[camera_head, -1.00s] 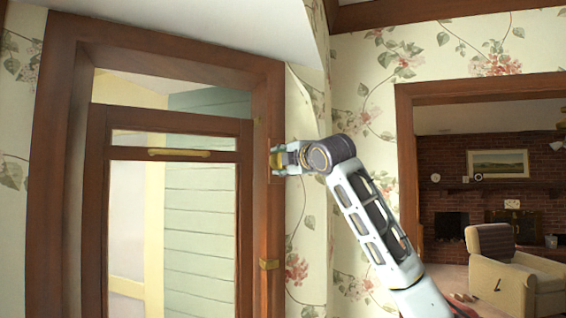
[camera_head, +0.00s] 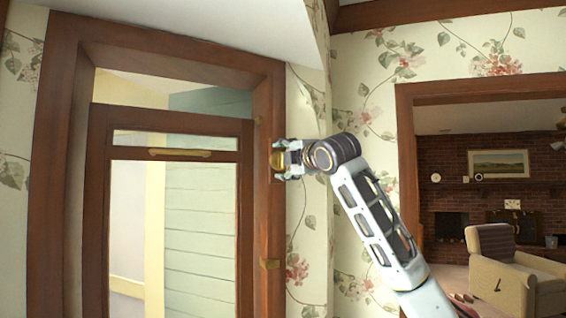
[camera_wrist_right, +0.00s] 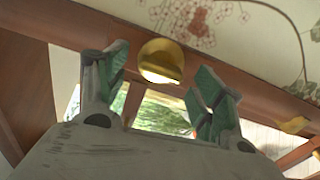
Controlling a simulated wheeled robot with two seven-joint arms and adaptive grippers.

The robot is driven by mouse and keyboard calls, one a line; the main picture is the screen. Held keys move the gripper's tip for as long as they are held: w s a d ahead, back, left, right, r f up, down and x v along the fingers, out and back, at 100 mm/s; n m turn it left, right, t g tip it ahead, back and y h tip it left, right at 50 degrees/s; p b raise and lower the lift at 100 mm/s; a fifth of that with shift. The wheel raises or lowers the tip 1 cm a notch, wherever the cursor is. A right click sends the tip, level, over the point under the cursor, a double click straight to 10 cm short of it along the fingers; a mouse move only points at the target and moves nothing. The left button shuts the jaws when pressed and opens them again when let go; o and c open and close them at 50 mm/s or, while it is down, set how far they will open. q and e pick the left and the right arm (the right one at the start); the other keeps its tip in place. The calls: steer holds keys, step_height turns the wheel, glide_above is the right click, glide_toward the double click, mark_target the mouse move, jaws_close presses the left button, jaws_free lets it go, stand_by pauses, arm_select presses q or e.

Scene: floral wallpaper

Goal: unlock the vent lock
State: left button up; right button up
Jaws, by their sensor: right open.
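A rounded brass piece, seemingly the vent lock (camera_head: 277,160), sits on the right jamb of the wooden door frame. It also shows in the right wrist view as a shiny gold knob (camera_wrist_right: 161,60) on the reddish-brown wood. My right gripper (camera_head: 280,160) is at this piece, its two fingers above and below it in the head view. In the right wrist view the green-padded fingers (camera_wrist_right: 158,78) are spread apart, one on each side of the knob, with visible gaps. They do not grip it. My left gripper is not in view.
The glazed door (camera_head: 96,200) has a brass bar (camera_head: 180,154) below its upper pane. Floral wall (camera_head: 308,240) adjoins the frame. An armchair (camera_head: 500,270) stands in the far room.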

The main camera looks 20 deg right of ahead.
steer(key=s+d, duration=0.2)
steer(key=s, duration=0.8)
steer(key=shift+s, duration=0.25)
steer(key=shift+f, duration=0.1)
stand_by(0.3)
